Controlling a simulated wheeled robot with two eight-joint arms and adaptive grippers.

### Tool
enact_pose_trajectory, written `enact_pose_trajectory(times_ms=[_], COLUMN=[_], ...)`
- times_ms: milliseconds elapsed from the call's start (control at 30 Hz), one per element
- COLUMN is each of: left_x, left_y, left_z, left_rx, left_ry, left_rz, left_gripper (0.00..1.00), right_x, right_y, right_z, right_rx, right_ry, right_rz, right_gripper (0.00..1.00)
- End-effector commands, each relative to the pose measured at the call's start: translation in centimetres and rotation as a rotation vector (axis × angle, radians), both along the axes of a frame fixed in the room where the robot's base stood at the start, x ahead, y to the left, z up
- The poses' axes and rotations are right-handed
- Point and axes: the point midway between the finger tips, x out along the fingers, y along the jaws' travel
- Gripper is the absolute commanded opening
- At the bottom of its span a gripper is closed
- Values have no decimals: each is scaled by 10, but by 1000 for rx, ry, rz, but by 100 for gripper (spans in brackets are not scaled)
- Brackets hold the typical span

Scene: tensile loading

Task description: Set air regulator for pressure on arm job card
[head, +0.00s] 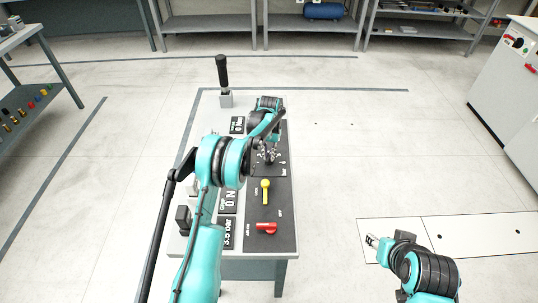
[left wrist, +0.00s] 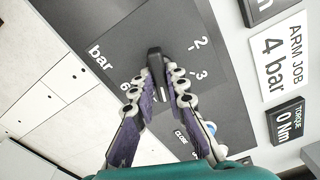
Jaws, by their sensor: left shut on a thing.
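The air regulator knob (left wrist: 155,58) is a black bar-shaped pointer on a dark dial plate marked "bar", with 2, 3 and 6 readable. My left gripper (left wrist: 160,78) is shut on it, with one finger on each side. In the head view my left gripper (head: 268,156) is over the bench panel and hides most of the knob. The arm job card (left wrist: 278,55) is white and reads "ARM JOB 4 bar". A black pressure display (head: 227,233) seems to read 3.5 bar. My right gripper (head: 372,242) is off the bench at the lower right; its jaw opening is unclear.
A yellow lever (head: 265,190) and a red handle (head: 266,228) are on the panel nearer me. A black-handled upright lever (head: 222,72) stands at the bench's far end. A torque display (left wrist: 289,122) reads 0 Nm. The floor right of the bench is clear.

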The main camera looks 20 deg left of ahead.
Motion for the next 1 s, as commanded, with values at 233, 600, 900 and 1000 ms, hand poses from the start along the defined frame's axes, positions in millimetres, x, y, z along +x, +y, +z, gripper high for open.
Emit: enact_pose_trajectory(times_ms=[233,600,900,1000], left_x=[0,0,0,0], left_y=[0,0,0,0], left_z=[0,12,74,93], left_rx=[0,0,0,0], left_ry=[-1,0,0,-1], left_rz=[1,1,1,1], left_gripper=[34,34,34,34], right_x=[0,0,0,0], right_y=[0,0,0,0], right_z=[0,0,0,0], right_rx=[0,0,0,0], right_ry=[0,0,0,0], right_rz=[0,0,0,0], right_gripper=[40,40,40,40])
